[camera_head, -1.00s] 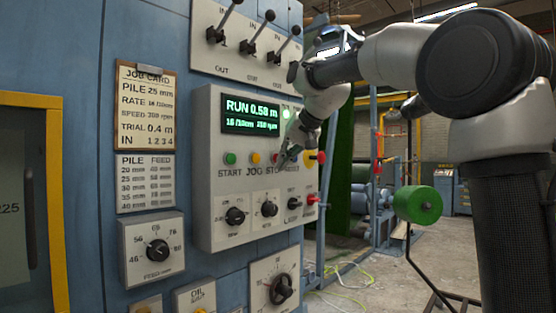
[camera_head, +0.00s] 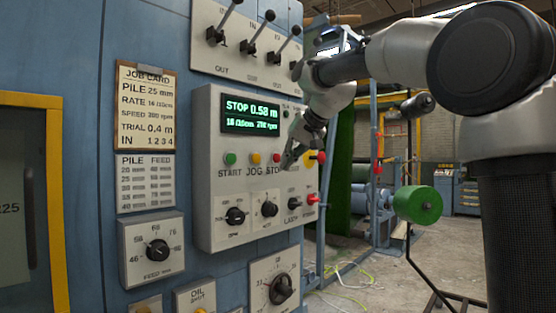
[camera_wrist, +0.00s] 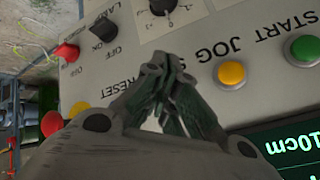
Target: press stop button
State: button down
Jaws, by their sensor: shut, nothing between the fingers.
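The red stop button (camera_head: 277,158) sits above the STOP label on the grey control panel (camera_head: 215,190), right of the yellow jog button (camera_head: 254,158) and green start button (camera_head: 230,158). The display (camera_head: 251,114) reads STOP 0.58 m. My gripper (camera_head: 288,164) is shut and empty, its tips just right of the red button and seemingly a little off the panel. In the wrist view my gripper (camera_wrist: 165,68) hides the stop button; the jog button (camera_wrist: 230,73) and start button (camera_wrist: 303,48) show, with the RESET label beyond the fingers.
A red button on a yellow base (camera_head: 320,157) and a red knob (camera_head: 311,199) stick out at the panel's right edge, close to my gripper. Dials sit below. Levers (camera_head: 273,45) are above. A job card (camera_head: 146,105) hangs left.

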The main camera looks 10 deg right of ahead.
jog(key=shift+s, duration=0.1)
jog(key=s+d, duration=0.1)
jog(key=s, duration=0.1)
jog(key=s+d, duration=0.2)
dwell(0.6)
dwell(0.6)
jog(key=s+d+f+g+h, duration=0.1)
jog(key=s+d+f, duration=0.3)
jog(key=s+f, duration=0.4)
jog(key=s+d+f+n+g+h, duration=0.1)
jog(key=s+d+f+h, duration=0.1)
jog(key=s+d+f, duration=0.3)
jog(key=s+d+f+g+h, duration=0.1)
jog(key=s+d+f, duration=0.4)
jog(key=s+f, duration=0.7)
jog(key=s, duration=0.6)
jog(key=shift+s+d+f, duration=0.15)
jog(key=shift+s+d, duration=0.05)
jog(key=shift+s, duration=0.05)
